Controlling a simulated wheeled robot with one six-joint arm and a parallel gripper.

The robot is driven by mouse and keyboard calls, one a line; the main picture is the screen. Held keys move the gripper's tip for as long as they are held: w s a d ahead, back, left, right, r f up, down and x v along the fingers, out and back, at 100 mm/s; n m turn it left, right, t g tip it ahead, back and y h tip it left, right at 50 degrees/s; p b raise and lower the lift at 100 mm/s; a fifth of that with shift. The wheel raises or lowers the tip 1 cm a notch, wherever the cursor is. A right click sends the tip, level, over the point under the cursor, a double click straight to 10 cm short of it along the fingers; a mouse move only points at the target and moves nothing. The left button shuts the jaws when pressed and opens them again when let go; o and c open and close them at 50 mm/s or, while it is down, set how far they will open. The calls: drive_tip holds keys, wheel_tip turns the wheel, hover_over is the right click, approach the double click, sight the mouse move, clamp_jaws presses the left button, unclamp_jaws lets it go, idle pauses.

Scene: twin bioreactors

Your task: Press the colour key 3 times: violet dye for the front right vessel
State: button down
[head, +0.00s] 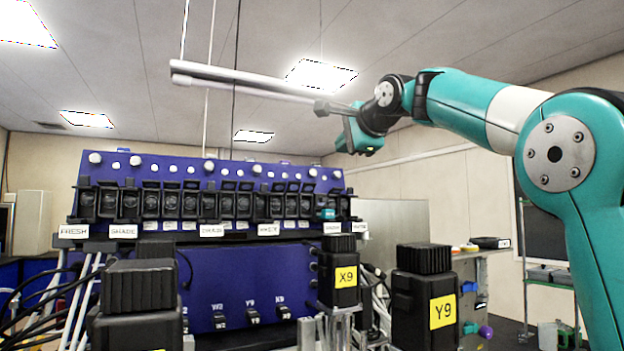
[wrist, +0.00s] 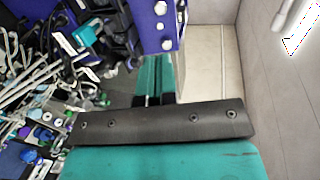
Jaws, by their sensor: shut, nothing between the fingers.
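My gripper shows in the wrist view as two teal fingers (wrist: 152,78) lying together beyond a black bar, shut with nothing seen between them. In the head view the teal and black end of my arm (head: 360,138) is raised above and right of the blue pump unit (head: 150,165), apart from it. White plates run under the unit's row of black modules; one reads FRESH (head: 74,231) and another SHADE (head: 123,231). I cannot tell which control is the colour key. The dye colour in the front right vessel cannot be made out.
Grey rods (head: 245,80) run left from near my wrist in the head view. White tubes and black cables (head: 75,300) crowd the lower left. A green-framed shelf (head: 548,240) stands at the right. The air above the blue unit is mostly clear.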

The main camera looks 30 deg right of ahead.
drive_tip(key=shift+d+r, duration=0.1)
drive_tip(key=shift+d, duration=0.1)
drive_tip(key=shift+w, duration=0.1)
drive_tip(key=p, duration=0.7)
approach(314, 173)
drive_tip(key=x, duration=0.7)
drive_tip(key=shift+a+r, duration=0.1)
drive_tip(key=shift+r, duration=0.1)
drive_tip(key=shift+w+f, duration=0.2)
drive_tip(key=shift+w, duration=0.05)
